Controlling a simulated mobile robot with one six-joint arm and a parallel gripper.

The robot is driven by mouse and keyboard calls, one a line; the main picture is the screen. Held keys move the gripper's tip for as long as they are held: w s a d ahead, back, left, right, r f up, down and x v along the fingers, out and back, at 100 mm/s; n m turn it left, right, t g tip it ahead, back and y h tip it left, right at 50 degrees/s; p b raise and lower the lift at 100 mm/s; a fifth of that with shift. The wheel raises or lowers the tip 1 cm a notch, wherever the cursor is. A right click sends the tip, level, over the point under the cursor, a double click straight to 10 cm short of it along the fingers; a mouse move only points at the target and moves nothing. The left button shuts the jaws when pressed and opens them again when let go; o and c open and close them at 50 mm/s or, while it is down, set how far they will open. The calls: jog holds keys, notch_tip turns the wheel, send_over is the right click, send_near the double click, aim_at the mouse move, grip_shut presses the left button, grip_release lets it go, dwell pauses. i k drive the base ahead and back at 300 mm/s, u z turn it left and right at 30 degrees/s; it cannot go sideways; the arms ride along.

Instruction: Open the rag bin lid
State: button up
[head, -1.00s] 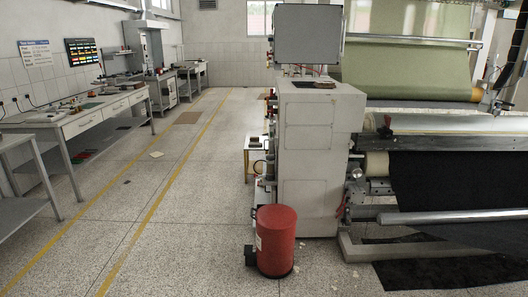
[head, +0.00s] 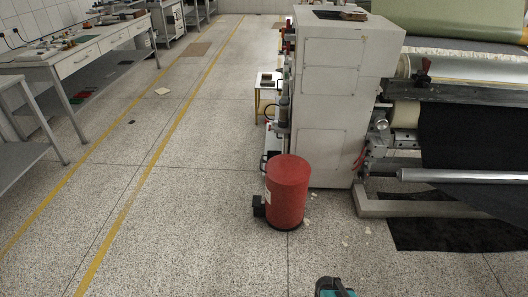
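The rag bin is a red cylinder (head: 287,198) standing upright on the speckled floor, in front of the white machine cabinet. Its round red lid (head: 288,167) looks shut on top. A dark pedal-like part (head: 259,206) juts from its lower left side, and a pale label shows on its left. A black and teal part of my arm (head: 334,288) shows at the bottom edge, apart from the bin. Its fingertips cannot be made out.
The white machine cabinet (head: 335,95) stands right behind the bin. A metal machine foot (head: 440,206) and black sheet (head: 450,225) lie to the right. Workbenches (head: 85,50) line the left. The floor in front and to the left is clear, with paper scraps near the bin.

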aim_at(285, 169)
jog(key=u, duration=0.1)
jog(key=i, duration=1.2)
jog(key=u, duration=0.25)
jog(key=k, duration=0.1)
jog(key=u, duration=2.05)
jog(key=k, duration=0.45)
jog(key=u, duration=0.1)
